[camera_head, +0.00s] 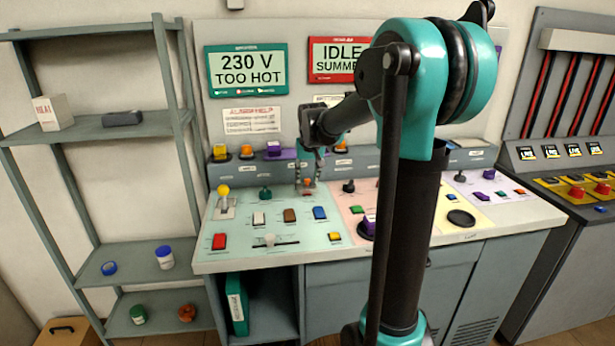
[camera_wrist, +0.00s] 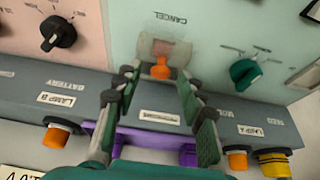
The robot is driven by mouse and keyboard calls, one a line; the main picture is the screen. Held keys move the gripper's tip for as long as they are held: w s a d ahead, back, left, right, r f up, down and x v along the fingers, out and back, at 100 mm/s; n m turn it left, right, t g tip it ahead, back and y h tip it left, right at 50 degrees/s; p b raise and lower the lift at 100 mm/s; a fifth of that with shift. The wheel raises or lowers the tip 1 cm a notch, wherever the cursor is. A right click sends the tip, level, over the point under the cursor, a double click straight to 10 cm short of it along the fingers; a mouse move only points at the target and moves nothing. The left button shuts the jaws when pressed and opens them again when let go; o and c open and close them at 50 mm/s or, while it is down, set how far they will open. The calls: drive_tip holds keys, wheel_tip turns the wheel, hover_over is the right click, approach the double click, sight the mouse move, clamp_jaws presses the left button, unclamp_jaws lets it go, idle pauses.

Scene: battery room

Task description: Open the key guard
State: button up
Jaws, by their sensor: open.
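A small see-through cover (camera_wrist: 158,47) with a reddish tint sits on the pale green panel beside the CANCEL label in the wrist view. An orange piece (camera_wrist: 160,70) is at its near edge. I cannot tell for sure that this is the key guard; no key shows clearly. My gripper (camera_wrist: 157,78) is open, its two fingers on either side of the orange piece, with nothing held. Whether they touch it is unclear. In the head view my gripper (camera_head: 309,165) hangs over the back of the green panel, just above the orange piece (camera_head: 307,181).
The console (camera_head: 270,262) carries several knobs, switches and buttons. A green knob (camera_wrist: 243,72) and a black knob (camera_wrist: 58,34) flank the cover. Orange lamps (camera_wrist: 56,134) and a purple part (camera_wrist: 150,138) line the grey ledge. A shelf rack (camera_head: 90,283) stands left.

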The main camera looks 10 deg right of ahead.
clamp_jaws()
idle(0.3)
